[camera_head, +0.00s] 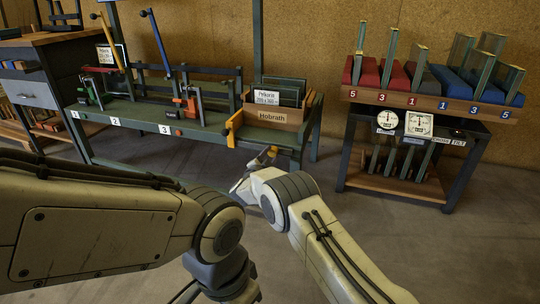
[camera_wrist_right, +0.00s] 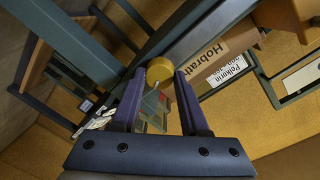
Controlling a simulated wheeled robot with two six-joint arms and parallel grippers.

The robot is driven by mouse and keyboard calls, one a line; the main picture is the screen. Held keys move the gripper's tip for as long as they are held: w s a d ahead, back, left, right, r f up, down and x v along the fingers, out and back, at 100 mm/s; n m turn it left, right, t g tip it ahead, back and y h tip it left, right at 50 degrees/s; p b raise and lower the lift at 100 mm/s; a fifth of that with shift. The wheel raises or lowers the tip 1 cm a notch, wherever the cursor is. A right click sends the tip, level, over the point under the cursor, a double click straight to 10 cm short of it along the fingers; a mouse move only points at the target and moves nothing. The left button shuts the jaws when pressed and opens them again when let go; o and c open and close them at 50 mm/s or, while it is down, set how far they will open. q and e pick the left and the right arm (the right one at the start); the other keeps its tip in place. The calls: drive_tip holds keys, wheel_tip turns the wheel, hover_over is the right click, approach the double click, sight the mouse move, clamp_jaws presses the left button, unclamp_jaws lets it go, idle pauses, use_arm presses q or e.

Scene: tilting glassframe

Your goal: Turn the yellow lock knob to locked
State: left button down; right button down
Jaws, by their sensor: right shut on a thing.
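The yellow lock knob (camera_wrist_right: 159,71) is round and sits between the fingertips of my right gripper (camera_wrist_right: 156,74) in the right wrist view. The gripper is shut on it. In the head view a small yellow piece, apparently this knob (camera_head: 271,151), shows just beyond my right gripper (camera_head: 262,162), below the front edge of the green bench. My own wrist hides part of the gripper there. No lock marking is readable in either view. My left arm comes in from the left and bends down at the lower middle; its fingers are not in view.
The green bench (camera_head: 140,118) carries clamps and a wooden box (camera_head: 275,115) labelled Hobrath. A rack (camera_head: 430,88) with red and blue pads and two dials stands at the right. The floor between is clear.

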drive_tip(key=m, duration=0.2)
drive_tip(key=shift+s+f+m, duration=0.1)
drive_tip(key=shift+m, duration=0.2)
drive_tip(key=m, duration=0.2)
drive_tip(key=shift+m+y, duration=0.3)
drive_tip(key=m+b, duration=0.2)
drive_tip(key=m, duration=0.3)
drive_tip(key=shift+y, duration=0.3)
drive_tip(key=shift+c, duration=2.1)
unclamp_jaws()
